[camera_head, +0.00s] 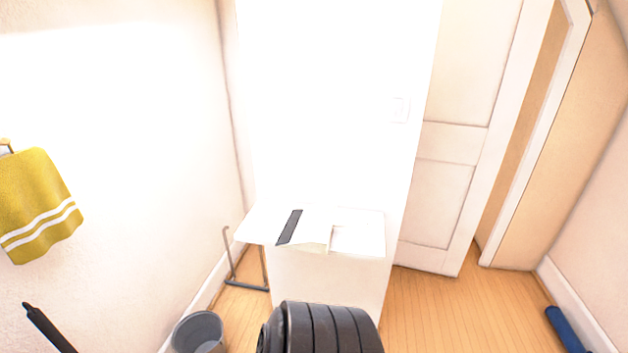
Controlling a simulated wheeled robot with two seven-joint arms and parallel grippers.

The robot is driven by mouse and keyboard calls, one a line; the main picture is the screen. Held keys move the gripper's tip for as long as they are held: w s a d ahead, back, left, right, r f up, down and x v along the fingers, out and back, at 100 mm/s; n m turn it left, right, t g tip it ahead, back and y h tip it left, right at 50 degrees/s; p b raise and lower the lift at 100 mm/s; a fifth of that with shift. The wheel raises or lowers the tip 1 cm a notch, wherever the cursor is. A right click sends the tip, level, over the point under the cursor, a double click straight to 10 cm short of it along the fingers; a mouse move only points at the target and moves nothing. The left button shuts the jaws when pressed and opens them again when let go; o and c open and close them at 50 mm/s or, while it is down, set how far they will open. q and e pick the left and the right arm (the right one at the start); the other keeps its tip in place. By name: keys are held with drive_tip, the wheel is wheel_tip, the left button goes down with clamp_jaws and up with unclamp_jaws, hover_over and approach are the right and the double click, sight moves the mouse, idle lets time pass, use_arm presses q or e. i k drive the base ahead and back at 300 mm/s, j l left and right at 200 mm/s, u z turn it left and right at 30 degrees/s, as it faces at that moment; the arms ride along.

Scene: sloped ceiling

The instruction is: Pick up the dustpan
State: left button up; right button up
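I cannot make out a dustpan for certain. A slim dark rod with a thicker tip (47,327) rises along the left wall at the lower left; its lower end is cut off by the frame, so I cannot tell what it belongs to. A flat pale item with a dark strip (290,227) lies on top of the white cabinet (325,280), also unclear in the bright light. Neither of my grippers shows in the head view.
A grey bin (199,333) stands on the wood floor near the left wall. A thin grey metal stand (246,285) is beside the cabinet. A black ribbed object (320,329) fills the bottom centre. A blue roll (565,330) lies right. Floor (470,315) right of the cabinet is clear.

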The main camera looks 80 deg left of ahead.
sight(310, 229)
drive_tip(key=u, duration=2.7)
